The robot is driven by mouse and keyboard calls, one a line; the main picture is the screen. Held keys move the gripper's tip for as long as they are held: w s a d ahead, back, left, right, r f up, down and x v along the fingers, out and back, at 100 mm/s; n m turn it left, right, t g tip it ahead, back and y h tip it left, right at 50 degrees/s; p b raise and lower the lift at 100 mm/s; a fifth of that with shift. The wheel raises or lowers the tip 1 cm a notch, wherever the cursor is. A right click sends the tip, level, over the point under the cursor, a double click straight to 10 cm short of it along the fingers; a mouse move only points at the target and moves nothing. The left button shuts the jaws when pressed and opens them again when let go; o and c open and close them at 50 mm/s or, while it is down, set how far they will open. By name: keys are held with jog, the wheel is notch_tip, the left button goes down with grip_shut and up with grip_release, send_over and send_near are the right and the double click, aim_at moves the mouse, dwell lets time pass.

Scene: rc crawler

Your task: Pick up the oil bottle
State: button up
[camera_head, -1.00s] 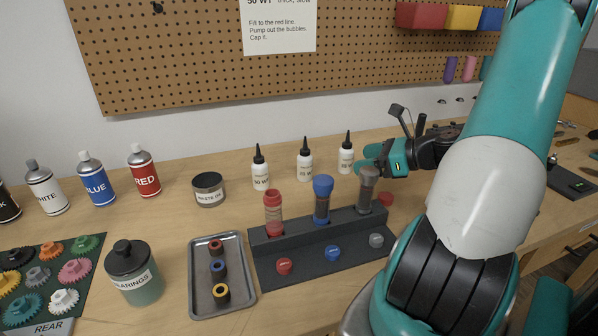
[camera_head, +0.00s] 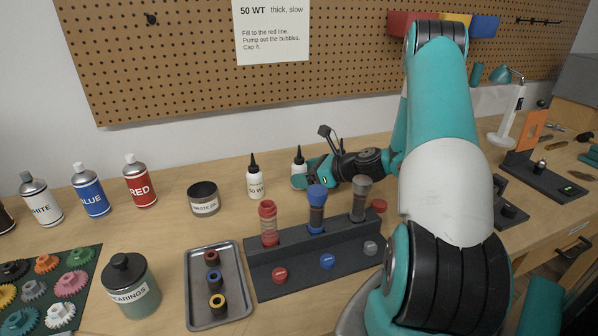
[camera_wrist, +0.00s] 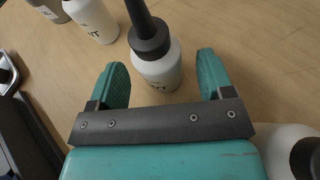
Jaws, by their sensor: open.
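Several white oil bottles with black nozzle caps stand in a row on the bench. The left one (camera_head: 256,183), labelled 50 WT, stands clear and also shows in the wrist view (camera_wrist: 93,20). The middle bottle (camera_head: 299,164) is partly hidden by my gripper (camera_head: 308,178). In the wrist view, my gripper (camera_wrist: 163,75) is open, with the middle bottle (camera_wrist: 157,68) upright between and slightly beyond the fingertips, its label mostly unreadable. A third bottle (camera_wrist: 290,150) sits beside my gripper at lower right; in the head view it is hidden.
A waste pot (camera_head: 204,200) is to the left, with spray cans beyond. A metal tray (camera_head: 233,311) and a bearings jar (camera_head: 131,287) stand nearer.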

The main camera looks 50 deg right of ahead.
jog(key=shift+x, duration=1.05)
jog(key=shift+c, duration=0.2)
jog(key=c, duration=1)
notch_tip(320, 180, up, 20)
jog(key=shift+r+p, duration=0.1)
jog(key=shift+p, duration=0.35)
